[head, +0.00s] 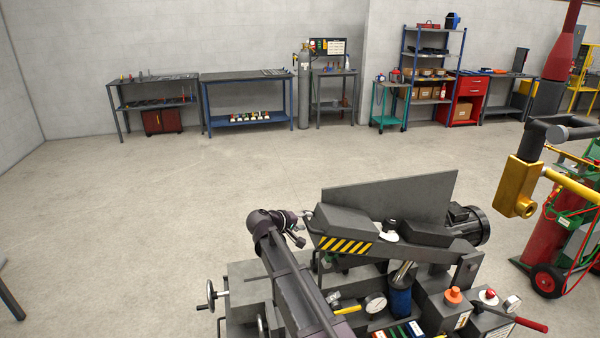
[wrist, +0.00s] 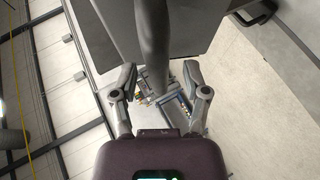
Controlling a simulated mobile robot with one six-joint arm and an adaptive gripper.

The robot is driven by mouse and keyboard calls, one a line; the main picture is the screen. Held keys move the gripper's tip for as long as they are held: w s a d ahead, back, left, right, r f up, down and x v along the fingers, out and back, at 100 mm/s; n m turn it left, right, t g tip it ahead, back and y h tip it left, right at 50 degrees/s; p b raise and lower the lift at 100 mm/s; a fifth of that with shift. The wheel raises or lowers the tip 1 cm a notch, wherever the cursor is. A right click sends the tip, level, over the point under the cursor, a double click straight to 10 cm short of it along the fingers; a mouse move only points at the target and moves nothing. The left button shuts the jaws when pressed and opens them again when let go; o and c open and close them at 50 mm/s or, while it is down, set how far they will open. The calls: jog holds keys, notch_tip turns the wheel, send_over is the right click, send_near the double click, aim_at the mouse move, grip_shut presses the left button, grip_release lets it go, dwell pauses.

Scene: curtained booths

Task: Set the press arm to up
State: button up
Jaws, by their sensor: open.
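The press arm (head: 430,237) is the long dark grey beam on the machine in front of me, with a yellow-and-black striped side at its left end. It lies nearly level, sloping slightly down to the right, above the machine bed (head: 250,283). My gripper (head: 298,228) is at the beam's left end. In the wrist view my gripper (wrist: 160,88) has its two fingers spread, with a rounded grey bar (wrist: 153,42) reaching down between them. I cannot tell whether the fingers touch the bar. The head view does not show the fingertips clearly.
A motor (head: 468,225) sits at the beam's right end. A gauge (head: 375,302), an orange button (head: 453,295) and a red-handled lever (head: 530,324) are on the machine's front. A gas-cylinder cart (head: 550,235) stands right. Open floor (head: 150,220) lies left; benches line the back wall.

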jog(key=s+a+r+n+t+y+p, duration=0.1)
jog(key=a+r+n+t+y, duration=0.1)
jog(key=a, duration=0.3)
jog(key=s+d+f+g+y+p, duration=0.2)
jog(key=s+d+f+y, duration=0.15)
jog(key=s, duration=0.35)
jog(key=s+d+f+m+g+y+b, duration=0.1)
jog(key=s+d+f+m+g, duration=0.3)
jog(key=s+d, duration=0.4)
jog(key=s+d+f+m+g+y+b, duration=0.2)
jog(key=s+d, duration=0.5)
jog(key=s, duration=0.5)
notch_tip(320, 180, down, 3)
jog(key=shift+d+f+m+g+y, duration=0.2)
jog(key=shift+d+m+g+y, duration=0.2)
jog(key=shift+m+g+y, duration=0.65)
jog(key=shift+h, duration=0.3)
jog(key=shift+c, duration=0.4)
